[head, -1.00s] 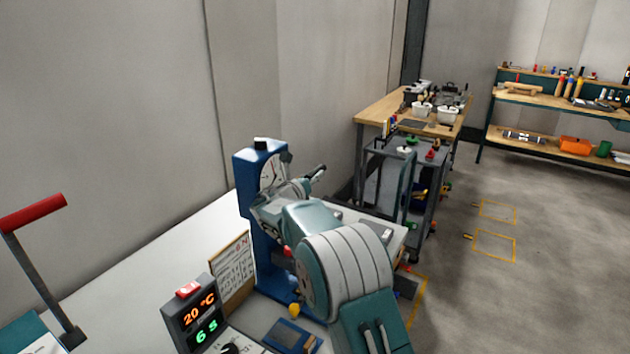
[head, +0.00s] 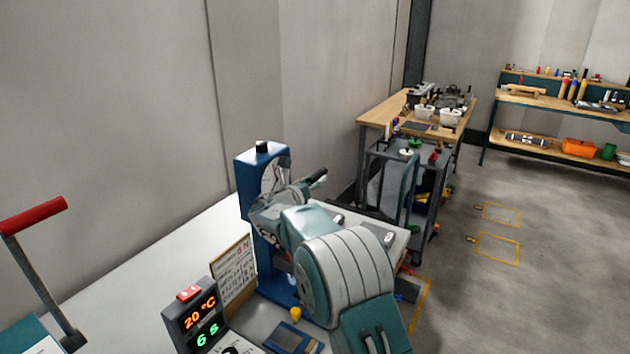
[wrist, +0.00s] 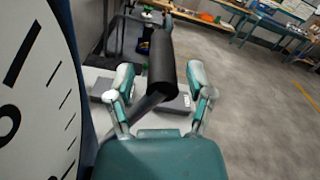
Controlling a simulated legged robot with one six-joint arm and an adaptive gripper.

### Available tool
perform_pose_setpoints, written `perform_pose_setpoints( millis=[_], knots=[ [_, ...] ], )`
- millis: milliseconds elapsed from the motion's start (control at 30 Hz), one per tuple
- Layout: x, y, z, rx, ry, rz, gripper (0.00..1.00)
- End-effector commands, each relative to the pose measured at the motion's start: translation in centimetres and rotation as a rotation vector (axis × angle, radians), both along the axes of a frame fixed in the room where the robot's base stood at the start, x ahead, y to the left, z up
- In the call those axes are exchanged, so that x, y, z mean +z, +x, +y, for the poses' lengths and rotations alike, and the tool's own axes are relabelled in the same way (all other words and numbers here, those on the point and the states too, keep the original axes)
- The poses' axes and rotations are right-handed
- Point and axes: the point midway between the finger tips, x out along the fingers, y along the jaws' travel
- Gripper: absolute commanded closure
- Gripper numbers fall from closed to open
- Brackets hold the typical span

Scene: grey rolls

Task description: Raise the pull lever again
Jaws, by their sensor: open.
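The pull lever's black round grip (wrist: 161,65) lies between the two fingers of my gripper (wrist: 161,88) in the wrist view. The fingers are spread, with a gap visible on each side of the grip. The lever's grey bar runs down behind my gripper's palm. In the head view the black grip (head: 318,176) pokes out just past my gripper (head: 303,186), beside a blue stand (head: 245,200) with a white dial (head: 272,178). The dial's face also fills the left of the wrist view (wrist: 30,100). My arm hides the lever's lower part and pivot.
A red-handled lever (head: 35,216) stands at the left. A display box (head: 195,318) reads 20 °C and 6 s; a sign (head: 234,272) stands behind it. A grey cart (head: 385,190) and wooden bench (head: 390,108) stand beyond. Open floor lies to the right.

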Motion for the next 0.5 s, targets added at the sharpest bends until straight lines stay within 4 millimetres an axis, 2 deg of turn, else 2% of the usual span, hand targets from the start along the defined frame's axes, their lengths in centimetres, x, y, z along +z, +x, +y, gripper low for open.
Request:
perform_pose_setpoints(
  millis=[300, 500],
  knots=[
    [0.0, -5.3, 4.0, 0.004, 0.002, 0.0, 0.32],
    [-0.1, -7.8, 5.8, 0.003, 0.002, 0.001, 0.32]
  ],
)
